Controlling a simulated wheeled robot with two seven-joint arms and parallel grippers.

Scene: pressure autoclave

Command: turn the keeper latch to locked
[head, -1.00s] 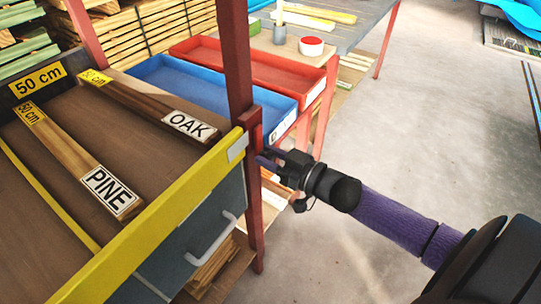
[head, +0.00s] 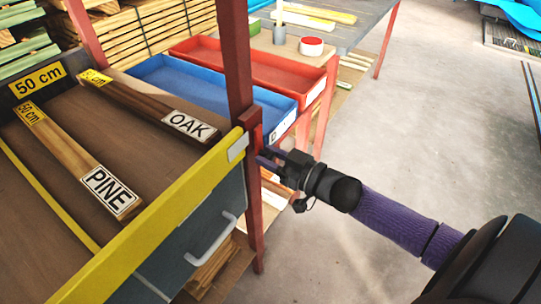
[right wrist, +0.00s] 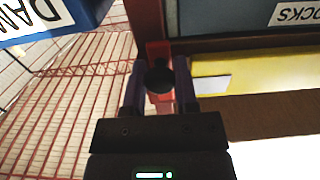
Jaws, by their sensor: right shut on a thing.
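The keeper latch shows in the right wrist view as a red piece (right wrist: 157,50) with a dark round knob (right wrist: 160,77), beside the post. My right gripper (right wrist: 160,65) has one finger on each side of the knob and is shut on it. In the head view my right gripper (head: 268,158) reaches in from the right to the red post (head: 240,60), just beyond the corner of the yellow rail (head: 180,197). There the post and the gripper hide most of the latch, and its angle cannot be told. My left gripper is not in view.
A grey drawer with a pale handle (head: 210,238) lies under the yellow rail. Labelled pine (head: 75,165) and oak (head: 150,107) pieces lie on the bench top. A blue tray (head: 200,85) and a red tray (head: 250,67) stand behind the post.

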